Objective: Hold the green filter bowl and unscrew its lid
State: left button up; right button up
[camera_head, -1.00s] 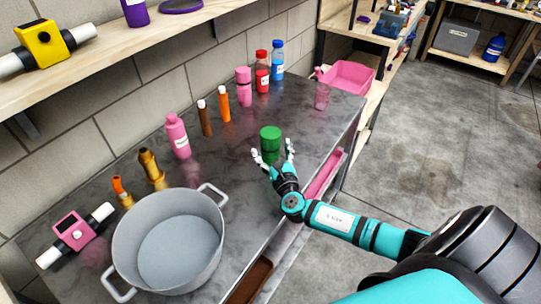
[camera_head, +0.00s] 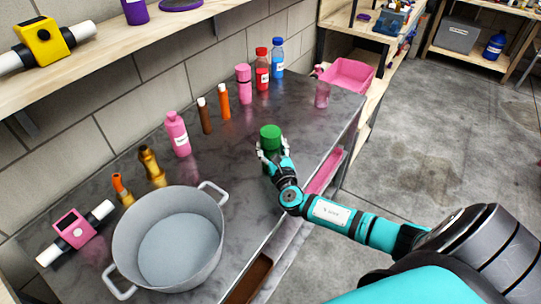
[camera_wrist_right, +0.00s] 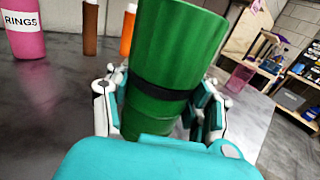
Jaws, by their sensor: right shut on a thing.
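The green filter bowl (camera_head: 270,135) stands upright on the grey table in the head view. It fills the middle of the right wrist view (camera_wrist_right: 172,105), with a dark band around it between a wider upper part and the lower body. My right gripper (camera_head: 271,150) is shut on the lower part of the bowl, with a finger on each side; the fingers also show in the right wrist view (camera_wrist_right: 160,108). The bowl's underside and its contact with the table are hidden. My left gripper is not in view.
A large grey pot (camera_head: 167,240) stands at the front left of the table. Several bottles and tubes stand along the wall, including a pink bottle (camera_head: 178,135) and an orange tube (camera_head: 223,102). A pink cup (camera_head: 322,95) is at the back right. The table around the bowl is clear.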

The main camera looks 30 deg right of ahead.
aim_at(274, 144)
jog(key=shift+r, duration=0.2)
jog(key=shift+r, duration=1.55)
jog(key=shift+s+d+r+b, duration=0.2)
jog(key=shift+s+r+b, duration=0.1)
jog(key=shift+s, duration=2.35)
jog(key=shift+s+d+r+b, duration=0.25)
jog(key=shift+s+b, duration=0.05)
jog(key=shift+s, duration=2.4)
jog(key=shift+s+d+r+b, duration=0.2)
jog(key=shift+s+r+b, duration=0.1)
jog(key=shift+s, duration=2.35)
jog(key=o, duration=0.7)
jog(key=shift+c, duration=0.2)
grip_shut()
